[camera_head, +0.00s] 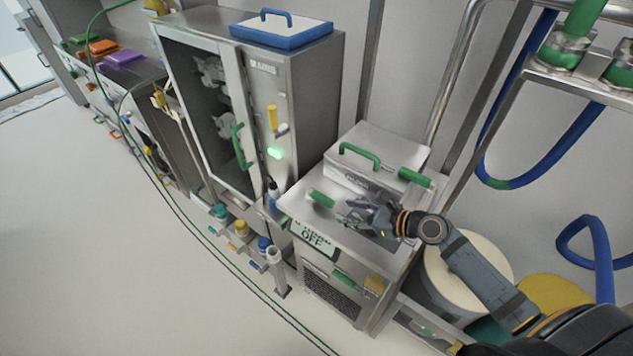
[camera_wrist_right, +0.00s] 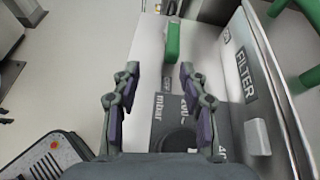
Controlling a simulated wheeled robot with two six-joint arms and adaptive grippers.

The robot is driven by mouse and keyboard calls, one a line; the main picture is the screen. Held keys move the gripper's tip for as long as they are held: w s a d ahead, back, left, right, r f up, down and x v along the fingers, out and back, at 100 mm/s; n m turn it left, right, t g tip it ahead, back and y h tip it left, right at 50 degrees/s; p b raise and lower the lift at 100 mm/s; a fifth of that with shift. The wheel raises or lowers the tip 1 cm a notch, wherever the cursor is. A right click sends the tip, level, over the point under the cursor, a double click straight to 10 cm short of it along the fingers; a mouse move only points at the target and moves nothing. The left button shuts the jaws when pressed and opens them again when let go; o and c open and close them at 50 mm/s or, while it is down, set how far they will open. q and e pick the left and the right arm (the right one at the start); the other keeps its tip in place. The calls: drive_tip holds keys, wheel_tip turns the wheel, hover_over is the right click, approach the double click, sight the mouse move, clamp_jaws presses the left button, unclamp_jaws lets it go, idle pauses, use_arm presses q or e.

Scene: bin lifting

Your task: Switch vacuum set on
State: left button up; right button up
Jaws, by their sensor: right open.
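The vacuum set is a steel cabinet (camera_head: 345,238) at the lower right of the head view, with a display (camera_head: 312,238) reading OFF on its front edge. A green handle or switch (camera_head: 321,199) sits on its top; it also shows in the right wrist view as a green block (camera_wrist_right: 173,42). My right gripper (camera_head: 350,212) is over the cabinet top, open and empty. In the right wrist view its two fingers (camera_wrist_right: 158,80) stand apart, with the green block ahead of and between them. A dark panel marked mbar (camera_wrist_right: 172,115) lies below the fingers. My left gripper is not in view.
A box marked FILTER (camera_wrist_right: 250,80) with a green handle (camera_head: 360,155) stands at the back of the cabinet top. A tall glass-door cabinet (camera_head: 245,100) stands to the left. A white drum (camera_head: 470,262) and blue hoses (camera_head: 545,165) are at right.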

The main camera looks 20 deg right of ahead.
sight(326, 199)
drive_tip(key=shift+w+d+r+m+t, duration=0.2)
drive_tip(key=shift+w+d+m, duration=0.15)
drive_tip(key=shift+w+m, duration=0.15)
drive_tip(key=shift+w+d+r+m+t, duration=0.15)
drive_tip(key=shift+w+d+m, duration=0.15)
drive_tip(key=shift+w+m, duration=0.2)
drive_tip(key=shift+s+a, duration=0.1)
drive_tip(key=shift+a, duration=0.05)
drive_tip(key=x, duration=0.2)
drive_tip(key=shift+a, duration=0.35)
drive_tip(key=x, duration=0.4)
drive_tip(key=shift+d, duration=0.15)
drive_tip(key=x, duration=0.3)
drive_tip(key=shift+f, duration=0.1)
drive_tip(key=shift+w, duration=0.25)
drive_tip(key=shift+c, duration=0.3)
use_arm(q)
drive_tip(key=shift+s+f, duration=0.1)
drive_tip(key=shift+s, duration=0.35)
use_arm(e)
clamp_jaws()
